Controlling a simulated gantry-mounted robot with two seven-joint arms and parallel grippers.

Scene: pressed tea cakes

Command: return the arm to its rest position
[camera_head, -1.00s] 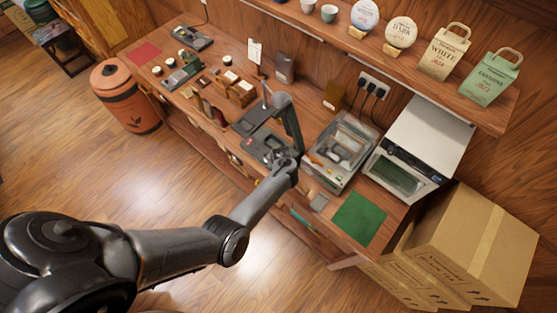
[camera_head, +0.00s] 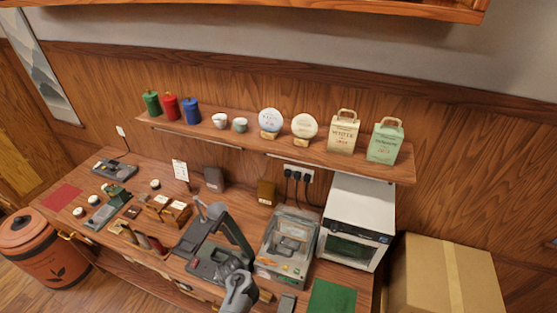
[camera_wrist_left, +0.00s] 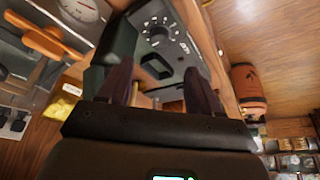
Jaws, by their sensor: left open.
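My left arm enters the head view from the bottom edge; its wrist (camera_head: 238,291) is in front of the dark press-like machine (camera_head: 212,243) on the counter. The fingers are hard to make out there against the dark machine. In the left wrist view, my left gripper (camera_wrist_left: 159,66) has its two dark fingers spread apart with nothing held between them. A dark grey unit with a round dial (camera_wrist_left: 160,36) lies just beyond the fingertips; I cannot tell whether they touch it. My right gripper is in neither view.
A clear-walled bin (camera_head: 287,246), a white oven (camera_head: 358,222) and a green mat (camera_head: 331,297) stand to the right on the counter. A shelf (camera_head: 255,146) with jars, cups and tea bags runs above. An orange bin (camera_head: 38,250) is at lower left.

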